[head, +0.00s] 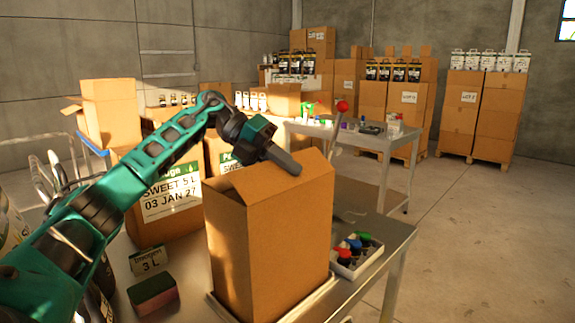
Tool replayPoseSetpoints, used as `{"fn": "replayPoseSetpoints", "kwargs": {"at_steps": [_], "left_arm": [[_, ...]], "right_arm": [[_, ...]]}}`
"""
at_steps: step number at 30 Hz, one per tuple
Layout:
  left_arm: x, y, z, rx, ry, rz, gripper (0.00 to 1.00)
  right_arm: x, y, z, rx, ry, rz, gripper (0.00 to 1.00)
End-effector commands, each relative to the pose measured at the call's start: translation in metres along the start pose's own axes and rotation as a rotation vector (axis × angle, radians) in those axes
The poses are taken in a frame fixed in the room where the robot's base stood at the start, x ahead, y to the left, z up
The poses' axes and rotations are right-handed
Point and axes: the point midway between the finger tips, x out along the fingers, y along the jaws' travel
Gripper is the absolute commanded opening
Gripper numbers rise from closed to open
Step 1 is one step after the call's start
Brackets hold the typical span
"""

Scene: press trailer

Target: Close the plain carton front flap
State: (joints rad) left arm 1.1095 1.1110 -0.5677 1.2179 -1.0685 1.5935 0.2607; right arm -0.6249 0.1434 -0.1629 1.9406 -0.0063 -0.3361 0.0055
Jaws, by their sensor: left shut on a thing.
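The plain carton (265,255) stands upright on the metal table in the middle of the head view. Its top flaps are not all flat: a flap on the right (318,172) stands up to a peak, and a flap at the top left (240,186) slopes. My left gripper (292,166) reaches over the carton's top from the left, its dark fingers pointing down to the right. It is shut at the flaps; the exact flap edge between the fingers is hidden. My right gripper is not in view.
A tray of coloured caps (356,254) stands right of the carton. A labelled box (170,208), a small sign (148,262) and a sponge-like block (152,297) are to its left. A red-knobbed lever (342,106) rises behind. Open floor lies right.

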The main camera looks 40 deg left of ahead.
Motion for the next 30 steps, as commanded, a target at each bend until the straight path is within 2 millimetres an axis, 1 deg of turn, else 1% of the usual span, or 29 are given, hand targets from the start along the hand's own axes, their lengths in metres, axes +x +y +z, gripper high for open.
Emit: {"fn": "replayPoseSetpoints", "kwargs": {"at_steps": [14, 15, 21, 22, 30], "left_arm": [[-0.0003, 0.0004, 0.0004, -0.007, -0.002, -0.020, 0.00], [-0.0003, 0.0004, 0.0004, -0.007, -0.002, -0.020, 0.08], [-0.0001, 0.0005, 0.0002, -0.007, -0.001, -0.019, 0.27], [-0.0001, 0.0005, 0.0002, -0.007, -0.001, -0.019, 0.29], [-0.0022, 0.0007, 0.0004, -0.007, -0.001, -0.018, 0.29]], "right_arm": [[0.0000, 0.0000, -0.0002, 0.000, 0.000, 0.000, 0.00], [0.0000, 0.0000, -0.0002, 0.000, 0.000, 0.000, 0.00], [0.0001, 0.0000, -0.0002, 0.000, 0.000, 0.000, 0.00], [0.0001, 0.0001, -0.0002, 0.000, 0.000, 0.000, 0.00], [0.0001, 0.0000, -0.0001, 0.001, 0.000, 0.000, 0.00]]}}
